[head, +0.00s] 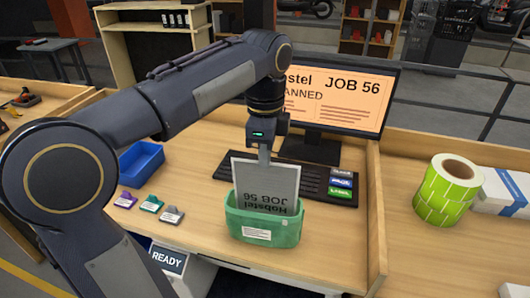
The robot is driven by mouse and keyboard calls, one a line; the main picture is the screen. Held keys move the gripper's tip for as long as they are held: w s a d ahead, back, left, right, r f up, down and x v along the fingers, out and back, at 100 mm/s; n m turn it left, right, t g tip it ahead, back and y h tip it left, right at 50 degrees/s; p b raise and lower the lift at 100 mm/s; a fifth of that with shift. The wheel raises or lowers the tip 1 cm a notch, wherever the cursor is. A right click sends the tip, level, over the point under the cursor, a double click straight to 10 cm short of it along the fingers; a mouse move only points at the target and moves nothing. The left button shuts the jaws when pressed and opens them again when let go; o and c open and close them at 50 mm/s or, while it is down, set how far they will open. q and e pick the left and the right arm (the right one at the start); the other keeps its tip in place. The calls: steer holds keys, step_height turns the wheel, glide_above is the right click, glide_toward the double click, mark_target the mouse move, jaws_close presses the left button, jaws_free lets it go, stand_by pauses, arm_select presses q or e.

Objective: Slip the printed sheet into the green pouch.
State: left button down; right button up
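The printed sheet (266,184) is a grey panel with upside-down "Hobstel JOB 56" text, standing nearly upright. The green pouch (263,232) stands on the desk with a white label on its front. The sheet's lower part is at the pouch's mouth, and its bottom edge is hidden behind the front wall; how deep it reaches I cannot tell. My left gripper (264,153) points down from above and is shut on the sheet's top edge. My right gripper is not in view.
A keyboard (226,167) and monitor (345,98) stand behind the pouch. A blue bin (141,163) and small coloured tags (151,204) lie to the left. A wooden divider (375,215) and a green label roll (447,190) are at the right. Desk right of the pouch is clear.

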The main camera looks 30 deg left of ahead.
arm_select(q)
steer(key=c, duration=1.6)
jaws_free()
step_height(320, 180, up, 8)
steer(key=p, duration=0.8)
steer(key=s+d+f+n+t+h+b, duration=0.1)
steer(key=s+f+n+t, duration=0.1)
steer(key=s+f+n, duration=0.3)
steer(key=s+d+f+n+t+h+b, duration=0.1)
steer(key=s+f+n+b, duration=0.1)
steer(key=s+f+n, duration=0.3)
steer(key=s+d+f+n+t+h+b, duration=0.1)
steer(key=s+d+f+n+t, duration=0.1)
steer(key=s+f+n, duration=0.4)
steer(key=shift+s+f+t+h+b, duration=0.15)
steer(key=shift+s+f+h+b, duration=0.1)
steer(key=shift+f, duration=0.3)
steer(key=shift+s+f+t+h+b, duration=0.15)
steer(key=shift+s+f, duration=0.1)
steer(key=shift+f, duration=0.3)
